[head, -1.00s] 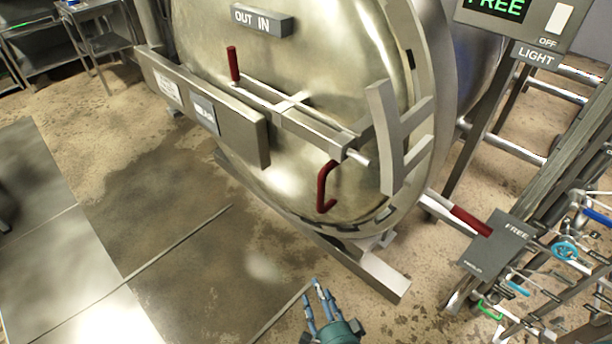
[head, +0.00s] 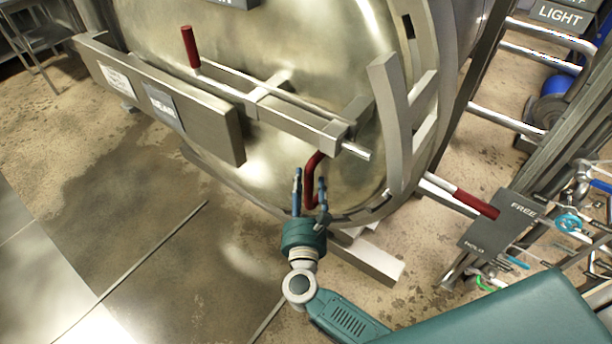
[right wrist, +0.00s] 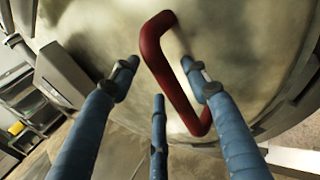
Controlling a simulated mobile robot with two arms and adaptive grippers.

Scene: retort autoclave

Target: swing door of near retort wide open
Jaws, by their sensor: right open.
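The near retort's round metal door (head: 260,60) looks shut in its frame in the head view. A red D-shaped pull handle (head: 312,182) sits low on the door's right part. My right gripper (head: 310,178) is open at this handle, with a finger to each side in the head view. In the right wrist view the red handle (right wrist: 165,70) stands between the spread blue fingers (right wrist: 160,90); I cannot tell whether any touches it. A latch bar with a red-gripped lever (head: 190,47) crosses the door above. My left gripper is out of view.
A grey beam (head: 165,98) with labels runs across the door's left front. A red-gripped lever (head: 474,203) and a FREE/HOLD plate (head: 500,225) stand at right, near a rack of coloured valves (head: 568,223). The floor (head: 150,210) at left is clear.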

